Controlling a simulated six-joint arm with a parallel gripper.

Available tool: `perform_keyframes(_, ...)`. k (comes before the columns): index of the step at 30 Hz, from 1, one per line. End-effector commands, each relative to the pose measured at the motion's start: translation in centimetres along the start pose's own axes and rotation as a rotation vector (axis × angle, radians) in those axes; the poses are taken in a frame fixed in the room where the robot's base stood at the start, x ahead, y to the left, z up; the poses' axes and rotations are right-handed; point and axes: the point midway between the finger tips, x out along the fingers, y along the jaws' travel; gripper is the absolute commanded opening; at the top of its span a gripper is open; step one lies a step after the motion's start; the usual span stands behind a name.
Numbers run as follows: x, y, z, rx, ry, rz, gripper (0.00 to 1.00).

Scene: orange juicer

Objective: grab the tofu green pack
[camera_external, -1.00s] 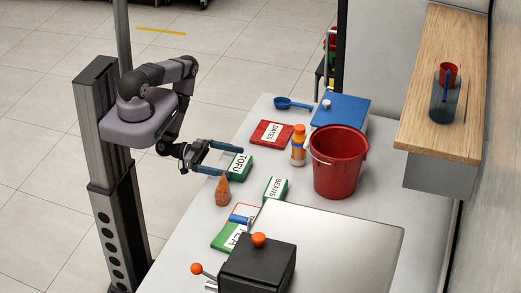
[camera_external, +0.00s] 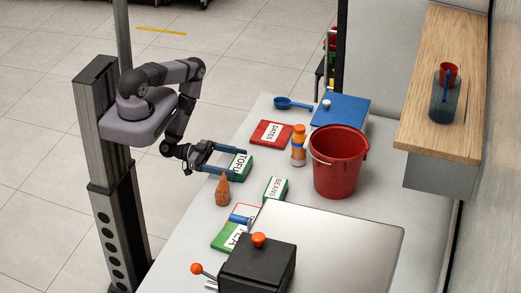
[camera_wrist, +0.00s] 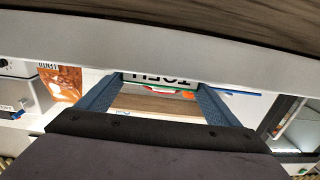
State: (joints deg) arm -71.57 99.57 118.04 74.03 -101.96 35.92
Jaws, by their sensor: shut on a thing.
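The green tofu pack (camera_external: 242,166) with a white TOFU label is near the left edge of the table. My gripper (camera_external: 236,162) reaches it from the left, with its two blue fingers on either side of the pack, shut on it. In the wrist view, the pack's TOFU label (camera_wrist: 165,79) shows between the far ends of the fingers (camera_wrist: 160,88). Most of the pack is hidden there. I cannot tell whether it is clear of the table.
An orange bottle (camera_external: 222,190) stands close in front of the pack. The green beans pack (camera_external: 275,189), red dates pack (camera_external: 271,133), spice bottle (camera_external: 298,148) and red bucket (camera_external: 337,165) are to the right. A black machine (camera_external: 258,270) fills the front.

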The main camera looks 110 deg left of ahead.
Motion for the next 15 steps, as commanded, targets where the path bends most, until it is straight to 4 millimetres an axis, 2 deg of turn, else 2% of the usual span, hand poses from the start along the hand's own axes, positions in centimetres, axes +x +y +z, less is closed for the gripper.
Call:
perform_keyframes(8, 0.0, 0.0, -0.9, 0.000, 0.001, 0.000, 0.58)
perform_keyframes(15, 0.0, 0.0, -3.4, 0.000, 0.001, 0.000, 0.58)
